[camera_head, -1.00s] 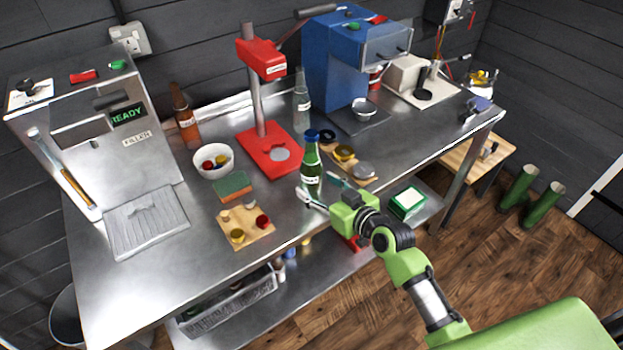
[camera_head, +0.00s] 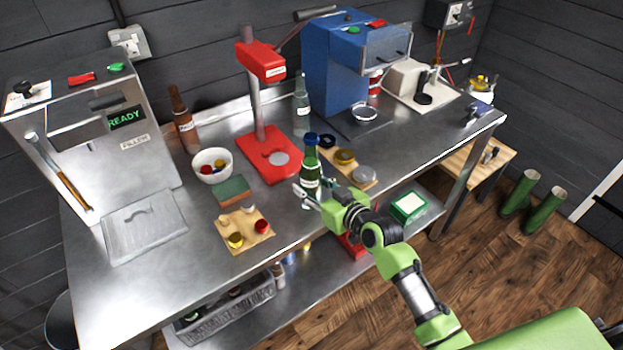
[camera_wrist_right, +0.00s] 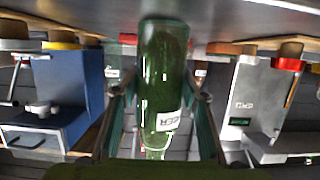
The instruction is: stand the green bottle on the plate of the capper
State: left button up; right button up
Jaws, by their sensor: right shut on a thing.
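The green bottle (camera_head: 311,168) is upright with a blue top, near the front edge of the steel bench. My right gripper (camera_head: 310,196) is shut on its lower part. In the right wrist view the bottle (camera_wrist_right: 163,75) sits between both fingers, its pale label facing the camera; this view appears upside down. I cannot tell whether its base touches the bench. The red capper (camera_head: 262,62) stands behind and left of the bottle. Its round grey plate (camera_head: 279,158) on the red base is bare. My left gripper is out of view.
A board with lids (camera_head: 365,175) lies close right of the bottle. A white bowl (camera_head: 212,174), a green sponge (camera_head: 232,188) and a board with caps (camera_head: 262,240) lie left. A clear bottle (camera_head: 301,100) stands behind. Between bottle and capper base the bench is clear.

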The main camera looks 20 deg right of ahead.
aim_at(311, 174)
jog(key=shift+r, duration=0.15)
jog(key=shift+r+p, duration=1)
jog(key=shift+r, duration=0.05)
jog(key=shift+w, duration=0.1)
